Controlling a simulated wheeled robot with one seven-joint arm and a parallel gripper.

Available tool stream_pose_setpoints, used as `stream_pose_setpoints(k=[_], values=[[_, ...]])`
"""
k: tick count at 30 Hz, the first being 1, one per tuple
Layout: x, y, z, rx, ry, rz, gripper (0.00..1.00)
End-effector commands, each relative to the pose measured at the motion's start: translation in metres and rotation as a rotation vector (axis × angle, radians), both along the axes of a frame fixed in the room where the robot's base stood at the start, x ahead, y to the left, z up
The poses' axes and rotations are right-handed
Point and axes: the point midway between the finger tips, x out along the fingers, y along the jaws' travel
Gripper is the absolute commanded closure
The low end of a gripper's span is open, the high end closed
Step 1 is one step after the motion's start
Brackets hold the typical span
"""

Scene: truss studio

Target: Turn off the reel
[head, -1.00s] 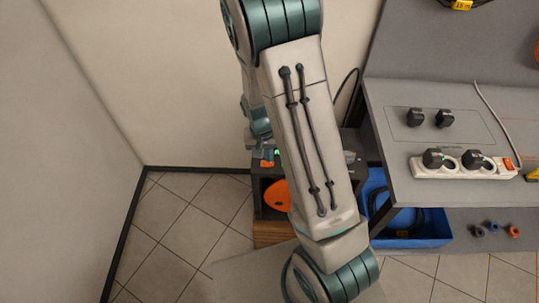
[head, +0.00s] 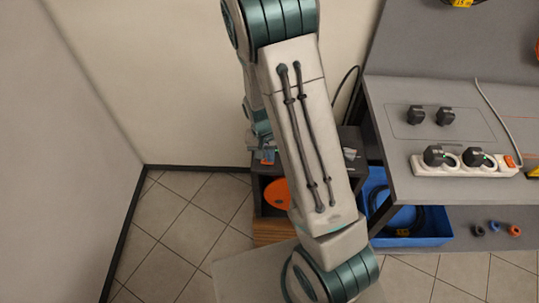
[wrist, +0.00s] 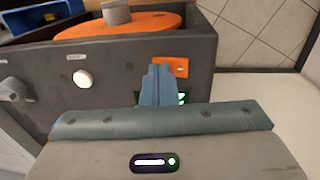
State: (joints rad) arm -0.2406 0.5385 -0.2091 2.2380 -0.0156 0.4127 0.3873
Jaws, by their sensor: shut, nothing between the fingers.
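The reel shows in the wrist view as a dark grey housing (wrist: 110,75) with an orange disc (wrist: 120,24) and a grey hub on top. A small orange switch (wrist: 180,68) sits on the housing's face. My gripper (wrist: 159,68) is shut and empty, its fingertips overlapping the left part of the switch. I cannot tell whether they touch it. A small green light shows beside the fingers.
A white round knob (wrist: 82,78) is on the housing's face, left of the switch. In the head view, a grey bench (head: 450,185) at right holds a power strip (head: 435,168) with plugs. A blue bin (head: 440,229) sits below it. Floor at left is clear.

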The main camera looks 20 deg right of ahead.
Motion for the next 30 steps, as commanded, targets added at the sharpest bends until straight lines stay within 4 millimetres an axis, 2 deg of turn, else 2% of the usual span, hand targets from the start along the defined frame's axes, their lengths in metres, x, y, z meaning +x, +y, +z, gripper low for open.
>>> stream_pose_setpoints(k=[1, 7, 18, 24, 30], values=[[-0.004, -0.001, -0.005, -0.002, 0.012, -0.002, 1.0], [-0.004, 0.002, -0.006, -0.002, 0.015, -0.002, 1.0], [0.0, 0.021, -0.005, 0.001, 0.014, 0.011, 1.0], [0.0, 0.02, -0.004, 0.001, 0.013, 0.008, 1.0], [0.001, 0.019, 0.012, 0.0, 0.01, 0.004, 1.0]])
